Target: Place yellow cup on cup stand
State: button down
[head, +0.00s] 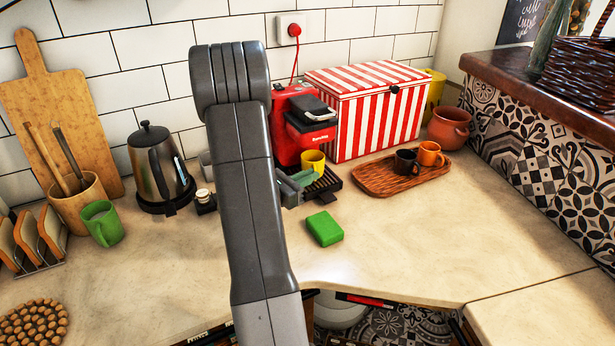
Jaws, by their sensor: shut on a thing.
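A yellow cup (312,158) is upright in front of the red coffee machine (290,125). My gripper (303,179) is at the cup's lower left and is shut on it; my arm and the cup partly hide the fingers. A black slatted stand (328,183) juts out at the foot of the coffee machine, under and beside the cup. I cannot tell whether the cup touches the stand or is held just above it.
A green sponge (324,228) lies on the counter in front. A red-striped box (371,108) stands behind. A kettle (157,165) stands left. The right counter is clear.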

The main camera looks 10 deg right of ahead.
jog(key=shift+f+b, duration=0.2)
jog(key=shift+b, duration=0.1)
jog(key=c, duration=1.5)
grip_release()
jog(key=shift+c, duration=0.2)
jog(key=shift+r, duration=0.1)
jog(key=shift+r+p, duration=0.15)
jog(key=shift+p, duration=0.15)
jog(key=b+v, duration=0.1)
jog(key=v, duration=1.1)
